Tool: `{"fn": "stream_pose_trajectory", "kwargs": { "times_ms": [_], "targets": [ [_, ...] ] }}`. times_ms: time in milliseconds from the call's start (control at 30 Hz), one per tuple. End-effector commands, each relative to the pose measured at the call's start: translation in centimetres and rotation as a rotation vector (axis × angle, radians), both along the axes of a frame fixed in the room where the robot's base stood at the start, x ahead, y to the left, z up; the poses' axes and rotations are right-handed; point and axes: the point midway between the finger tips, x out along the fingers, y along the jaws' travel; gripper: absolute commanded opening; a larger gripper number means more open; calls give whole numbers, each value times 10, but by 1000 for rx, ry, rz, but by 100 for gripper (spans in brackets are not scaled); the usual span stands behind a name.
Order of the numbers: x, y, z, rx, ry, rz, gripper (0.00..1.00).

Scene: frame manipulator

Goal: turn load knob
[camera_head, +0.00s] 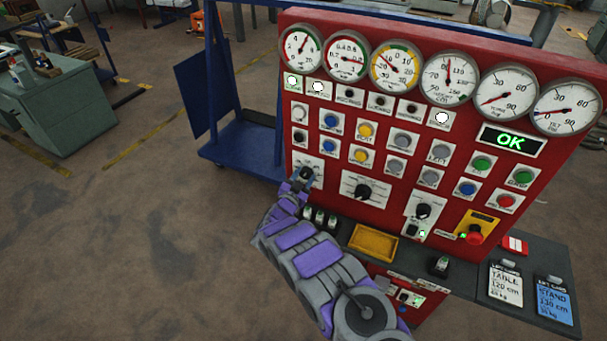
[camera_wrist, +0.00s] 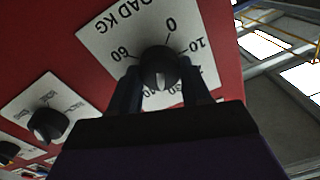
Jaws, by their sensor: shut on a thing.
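The load knob (camera_wrist: 158,62) is a round black knob on a white plate (camera_wrist: 112,22) lettered "LOAD KG", with numbers around it. The plate appears upside down in the wrist view. A light mark on the knob points toward the bottom of that picture, toward numbers partly hidden by my fingers. My gripper (camera_wrist: 160,76) is shut on the knob, one dark finger on each side. In the head view my gripper (camera_head: 301,182) is at the lower left of the red panel (camera_head: 335,215) and covers most of the load knob.
A second black knob (camera_head: 363,191) sits right of my gripper; a third (camera_head: 423,211) is farther right. A red emergency button (camera_head: 474,235) is at the lower right. Gauges line the top, and a green "OK" display (camera_head: 510,140) is lit. A blue cart (camera_head: 240,145) stands left; floor there is clear.

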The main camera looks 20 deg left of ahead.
Motion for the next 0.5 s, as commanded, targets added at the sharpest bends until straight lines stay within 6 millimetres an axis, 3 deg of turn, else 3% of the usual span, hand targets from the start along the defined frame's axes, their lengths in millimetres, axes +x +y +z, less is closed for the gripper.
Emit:
{"fn": "stream_pose_trajectory", "kwargs": {
  "times_ms": [500],
  "targets": [
    [-2, 0, -2, 487, -29, 1, 17]
  ]
}}
